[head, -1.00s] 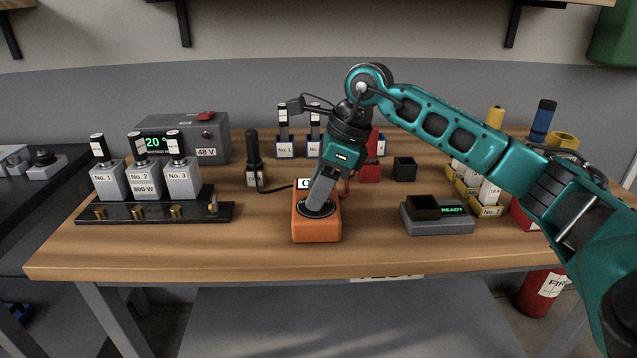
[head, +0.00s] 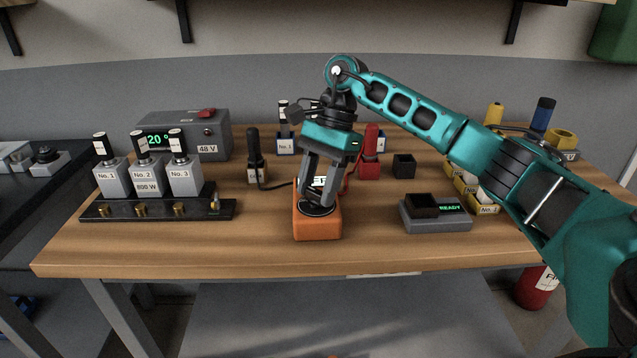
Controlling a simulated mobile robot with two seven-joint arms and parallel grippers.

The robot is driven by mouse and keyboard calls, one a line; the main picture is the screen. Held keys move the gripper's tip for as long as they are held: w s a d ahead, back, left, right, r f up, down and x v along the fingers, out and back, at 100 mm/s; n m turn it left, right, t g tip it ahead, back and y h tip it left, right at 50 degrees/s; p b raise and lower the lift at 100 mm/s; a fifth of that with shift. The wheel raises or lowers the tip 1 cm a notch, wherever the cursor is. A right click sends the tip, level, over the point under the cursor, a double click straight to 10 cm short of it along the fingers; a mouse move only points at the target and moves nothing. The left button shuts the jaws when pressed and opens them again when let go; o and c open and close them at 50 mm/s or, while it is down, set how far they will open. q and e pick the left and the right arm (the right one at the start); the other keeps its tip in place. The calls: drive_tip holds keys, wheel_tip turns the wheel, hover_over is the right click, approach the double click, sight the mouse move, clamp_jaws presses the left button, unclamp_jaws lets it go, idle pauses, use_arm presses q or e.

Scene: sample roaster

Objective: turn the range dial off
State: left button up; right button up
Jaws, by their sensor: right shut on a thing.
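The orange meter (head: 317,229) stands near the front middle of the table. Its round dark range dial (head: 318,210) is on the top face, partly hidden by my right gripper. My right gripper (head: 317,201) points down over the meter, its fingers shut on the dial. Part of the meter's small display (head: 319,182) shows between the fingers; its reading is not legible. My left gripper is not in view.
A black probe (head: 255,163) and a red probe (head: 370,152) stand behind the meter, with leads. To the left is a rack (head: 160,211) with grey numbered units. To the right is a grey device (head: 437,220) reading READY.

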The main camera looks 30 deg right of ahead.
drive_tip(key=shift+n+g, duration=0.4)
drive_tip(key=shift+n, duration=0.7)
drive_tip(key=shift+h, duration=0.3)
drive_tip(key=o, duration=1.1)
drive_tip(key=shift+c, duration=0.2)
drive_tip(key=shift+r, duration=0.1)
use_arm(q)
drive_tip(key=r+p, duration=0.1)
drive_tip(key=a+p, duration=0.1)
drive_tip(key=p, duration=0.1)
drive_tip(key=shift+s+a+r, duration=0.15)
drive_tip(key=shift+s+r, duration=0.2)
use_arm(e)
drive_tip(key=v, duration=1.2)
drive_tip(key=shift+w+d+r, duration=0.2)
drive_tip(key=shift+r, duration=0.1)
